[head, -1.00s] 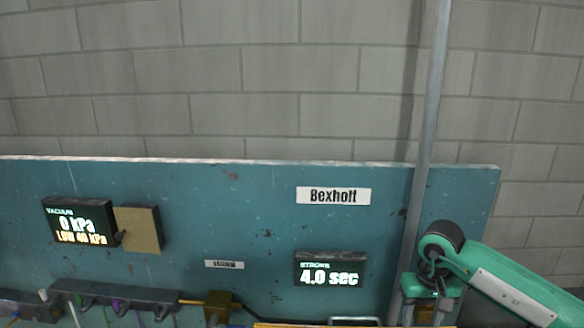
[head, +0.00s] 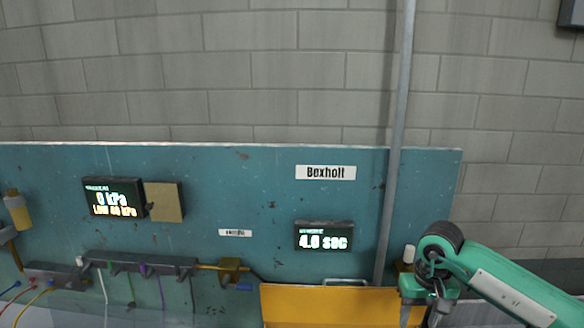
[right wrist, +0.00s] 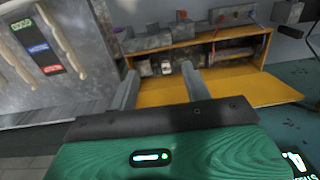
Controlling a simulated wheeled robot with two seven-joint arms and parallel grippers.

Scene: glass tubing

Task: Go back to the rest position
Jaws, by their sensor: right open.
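My right gripper (right wrist: 160,84) is open in the right wrist view. Its two grey fingers stand apart, with nothing seen held between them. In the head view my green right arm comes in at the lower right, and its fingertips are cut off or hidden at the bottom edge. My left gripper is in neither view.
A teal panel (head: 270,190) stands before a block wall, with a vacuum display (head: 115,198), a stroke display (head: 323,236) and a grey pole (head: 397,130). A tube rack (head: 140,263) hangs lower left. An orange-yellow shelf unit (right wrist: 255,88) lies beyond my right gripper's fingers.

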